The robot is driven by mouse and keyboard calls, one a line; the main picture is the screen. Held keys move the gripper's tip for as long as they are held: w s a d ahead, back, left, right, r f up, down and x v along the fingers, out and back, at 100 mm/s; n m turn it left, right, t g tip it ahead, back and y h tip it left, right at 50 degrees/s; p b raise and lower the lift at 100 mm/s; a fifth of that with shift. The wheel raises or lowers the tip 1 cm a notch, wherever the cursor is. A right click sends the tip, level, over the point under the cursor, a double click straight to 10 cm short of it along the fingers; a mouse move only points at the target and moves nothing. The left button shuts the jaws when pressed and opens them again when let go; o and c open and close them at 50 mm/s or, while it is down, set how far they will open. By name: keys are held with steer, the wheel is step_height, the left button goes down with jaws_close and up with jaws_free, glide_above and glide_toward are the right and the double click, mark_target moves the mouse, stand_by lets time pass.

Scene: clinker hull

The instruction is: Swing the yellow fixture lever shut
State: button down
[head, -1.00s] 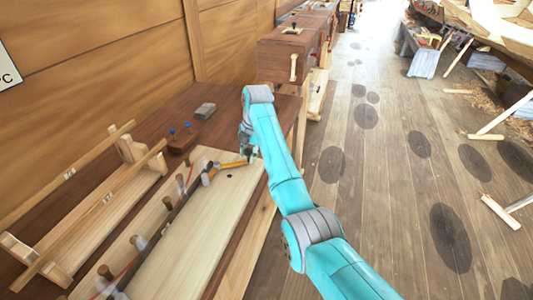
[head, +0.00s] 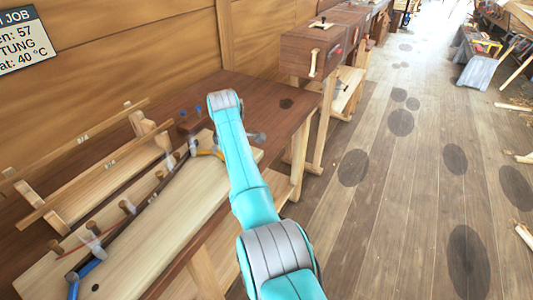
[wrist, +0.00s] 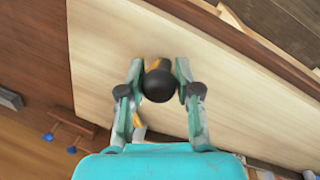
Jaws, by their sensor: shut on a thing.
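The yellow fixture lever (head: 209,153) lies over the pale plank on the bench in the head view. Its far end is hidden behind my arm. In the wrist view, a round black knob (wrist: 159,87) sits between the fingers of my gripper (wrist: 158,70), which is shut on it. Small yellow parts of the lever show beside and below the knob (wrist: 139,131). The head view does not clearly show my fingers.
The pale plank (head: 150,225) carries several wooden pegs and a dark strip. A wooden rack (head: 85,185) stands to the left. Two blue-topped pieces (wrist: 60,142) sit on the brown bench top. Open floor (head: 400,200) lies to the right.

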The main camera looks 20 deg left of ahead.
steer(key=shift+s+a+m, duration=0.35)
steer(key=shift+s+m, duration=0.2)
steer(key=shift+m, duration=0.05)
steer(key=shift+s+a+m, duration=0.3)
steer(key=shift+s+m, duration=0.25)
steer(key=shift+m, duration=0.05)
steer(key=shift+s+a+m+h, duration=0.5)
steer(key=shift+s+a+m, duration=0.3)
steer(key=shift+m, duration=0.5)
steer(key=shift+s, duration=0.1)
steer(key=c, duration=0.8)
jaws_free()
steer(key=r, duration=0.4)
steer(key=s+r, duration=0.1)
steer(key=r, duration=0.3)
steer(key=s+r, duration=0.1)
steer(key=r, duration=0.2)
steer(key=shift+s+a+r, duration=0.1)
steer(key=shift+a+r, duration=0.1)
steer(key=shift+r, duration=0.2)
